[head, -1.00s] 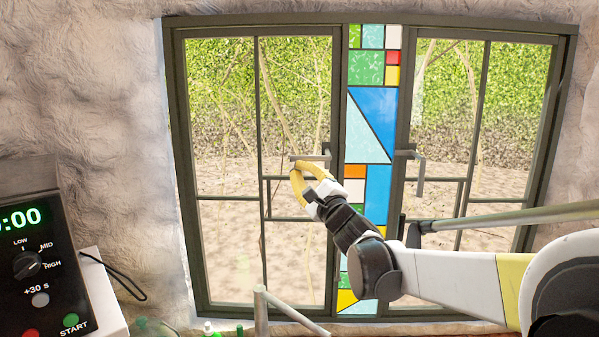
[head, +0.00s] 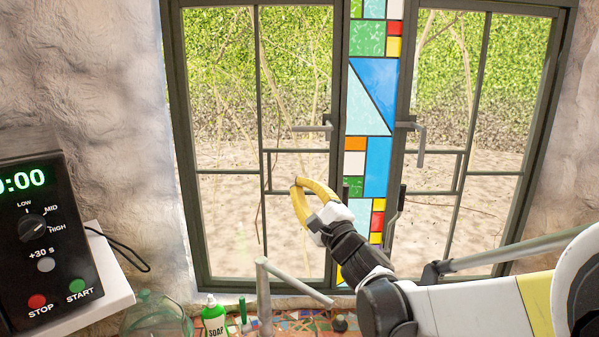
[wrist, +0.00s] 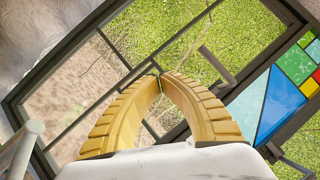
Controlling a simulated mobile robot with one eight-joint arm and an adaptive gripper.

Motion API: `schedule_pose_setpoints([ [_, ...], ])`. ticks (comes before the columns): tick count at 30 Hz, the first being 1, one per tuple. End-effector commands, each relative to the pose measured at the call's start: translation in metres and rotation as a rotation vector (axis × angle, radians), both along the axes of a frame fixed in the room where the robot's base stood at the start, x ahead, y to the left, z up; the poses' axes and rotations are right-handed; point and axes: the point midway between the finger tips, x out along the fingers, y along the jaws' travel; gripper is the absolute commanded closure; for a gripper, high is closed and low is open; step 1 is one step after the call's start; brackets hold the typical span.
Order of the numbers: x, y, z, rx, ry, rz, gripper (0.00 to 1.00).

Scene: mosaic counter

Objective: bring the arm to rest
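My gripper (head: 298,183) has yellow ribbed fingers that bow outward and meet at the tips. It is shut and empty, held up in front of the window (head: 339,60), left of the stained-glass strip (head: 370,95). In the wrist view my gripper (wrist: 157,73) also has its tips together, with only window panes behind them. In the head view, the left window handle (head: 313,128) appears above the fingertips, and the gripper is apart from it.
A microwave (head: 45,240) stands at the left with a black cable (head: 120,250) behind it. A grey faucet (head: 263,290), a green soap bottle (head: 213,318) and a clear jug (head: 157,318) line the mosaic counter (head: 290,322). The right window handle (head: 420,145) points down.

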Motion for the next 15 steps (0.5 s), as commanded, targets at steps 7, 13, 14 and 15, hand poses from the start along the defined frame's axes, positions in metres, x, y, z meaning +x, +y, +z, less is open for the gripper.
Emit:
schedule_pose_setpoints([
  [7,-0.0083,-0.0003,-0.0057,0.0,0.001,-0.001,1.0],
  [13,-0.0082,-0.0003,-0.0056,0.0,0.001,-0.001,1.0],
  [14,-0.0085,-0.0002,-0.0057,-0.002,0.0,0.0,1.0],
  [15,-0.01,0.0,-0.0059,-0.011,-0.003,0.001,1.0],
])
